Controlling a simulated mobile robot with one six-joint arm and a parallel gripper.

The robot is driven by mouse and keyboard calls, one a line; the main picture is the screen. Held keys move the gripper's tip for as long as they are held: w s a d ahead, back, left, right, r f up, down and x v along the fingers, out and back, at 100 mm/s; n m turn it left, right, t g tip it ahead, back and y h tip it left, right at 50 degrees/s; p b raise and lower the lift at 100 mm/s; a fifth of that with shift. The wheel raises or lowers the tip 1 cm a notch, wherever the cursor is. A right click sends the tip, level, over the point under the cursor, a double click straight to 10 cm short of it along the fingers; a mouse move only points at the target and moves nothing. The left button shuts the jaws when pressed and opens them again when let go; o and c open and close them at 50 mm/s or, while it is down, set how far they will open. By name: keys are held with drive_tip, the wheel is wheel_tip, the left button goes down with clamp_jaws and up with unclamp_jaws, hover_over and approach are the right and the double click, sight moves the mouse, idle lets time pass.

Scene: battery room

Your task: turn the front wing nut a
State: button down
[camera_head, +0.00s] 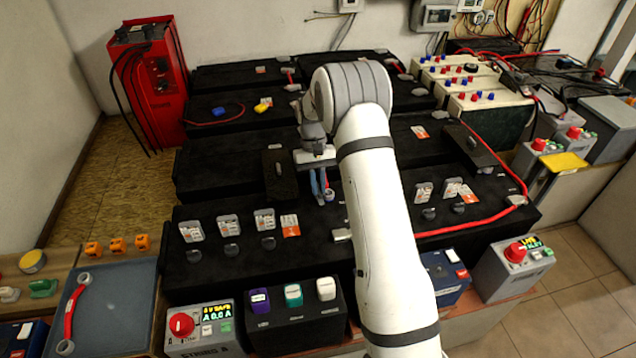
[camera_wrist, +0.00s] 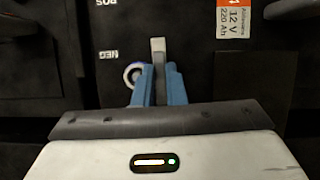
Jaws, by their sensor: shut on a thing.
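My gripper (camera_head: 322,185) reaches down onto the black batteries in the middle of the bank. In the wrist view its two blue fingers (camera_wrist: 158,88) are closed on a narrow grey piece (camera_wrist: 158,47), which appears to be the front wing nut a. Its far end sticks out past the fingertips; the fingers hide the rest. A pale ring with a blue part (camera_wrist: 134,74) shows right beside the left finger; it also shows beside the fingers in the head view (camera_head: 329,195). I cannot tell whether it touches the finger.
The battery nearby carries "POS" and "NEG" marks (camera_wrist: 112,54) and an orange-white label (camera_wrist: 231,18). A red cable (camera_head: 465,224) runs along the right. A control box with a red knob (camera_head: 182,324) and a red charger (camera_head: 150,85) stand at left.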

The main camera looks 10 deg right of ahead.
drive_tip(key=shift+m, duration=0.3)
drive_tip(key=shift+w, duration=0.1)
drive_tip(key=c, duration=1.5)
unclamp_jaws()
drive_tip(key=v, duration=0.8)
